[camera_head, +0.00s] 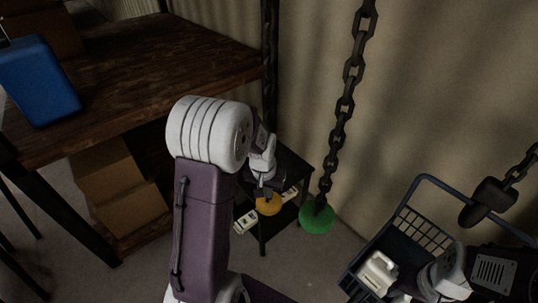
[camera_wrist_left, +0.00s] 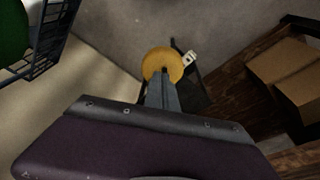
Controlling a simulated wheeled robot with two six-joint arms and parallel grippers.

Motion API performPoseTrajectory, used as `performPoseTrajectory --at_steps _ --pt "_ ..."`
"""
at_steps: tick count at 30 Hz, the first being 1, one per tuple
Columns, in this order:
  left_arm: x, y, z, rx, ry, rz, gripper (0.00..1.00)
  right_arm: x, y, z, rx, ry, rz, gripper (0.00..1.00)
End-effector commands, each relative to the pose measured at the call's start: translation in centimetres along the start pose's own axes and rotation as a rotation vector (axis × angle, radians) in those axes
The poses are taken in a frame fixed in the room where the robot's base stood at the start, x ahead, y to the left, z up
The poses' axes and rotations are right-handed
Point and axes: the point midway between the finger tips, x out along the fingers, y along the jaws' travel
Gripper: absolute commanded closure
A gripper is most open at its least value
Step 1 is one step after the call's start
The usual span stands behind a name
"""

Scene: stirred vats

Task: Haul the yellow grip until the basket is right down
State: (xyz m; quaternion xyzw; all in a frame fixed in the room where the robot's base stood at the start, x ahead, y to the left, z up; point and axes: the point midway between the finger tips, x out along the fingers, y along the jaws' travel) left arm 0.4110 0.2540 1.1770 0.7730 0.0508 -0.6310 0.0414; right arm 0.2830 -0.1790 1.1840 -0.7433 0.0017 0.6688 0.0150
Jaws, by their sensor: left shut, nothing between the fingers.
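The yellow grip (camera_head: 268,205) is a round knob just below my left gripper (camera_head: 264,189) in the head view. In the left wrist view, the yellow grip (camera_wrist_left: 166,62) is right at the tips of my left gripper (camera_wrist_left: 165,76), whose fingers are shut with nothing between them. I cannot tell if they touch it. What the yellow grip hangs from is hidden. The blue wire basket (camera_head: 412,222) is at lower right and holds a white object (camera_head: 378,272); its edge shows in the wrist view (camera_wrist_left: 52,30). My right arm is at lower right, its fingers unclear.
A green ball (camera_head: 317,218) hangs on a heavy chain (camera_head: 345,103) right of the yellow grip. Another chain with a dark block (camera_head: 488,202) is above the basket. A wooden workbench (camera_head: 150,75) with a blue container (camera_head: 40,82) stands left, boxes (camera_head: 125,200) beneath.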

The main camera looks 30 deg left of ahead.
Motion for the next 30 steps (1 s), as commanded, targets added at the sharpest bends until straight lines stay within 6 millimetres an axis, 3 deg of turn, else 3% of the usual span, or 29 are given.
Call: performPoseTrajectory --at_steps 2,25,30 --pt "-1.1 0.0 -0.3 0.0 0.003 0.0 1.0 -1.1 0.0 -0.1 0.0 0.001 0.0 0.59" --pt "-0.8 0.0 -0.3 0.0 0.003 0.0 1.0 -0.9 0.0 -0.1 0.0 0.0 0.0 0.59" --pt "-2.2 0.0 -0.6 0.0 0.004 0.0 1.0 -2.2 0.0 -0.2 0.0 0.0 0.0 0.59"
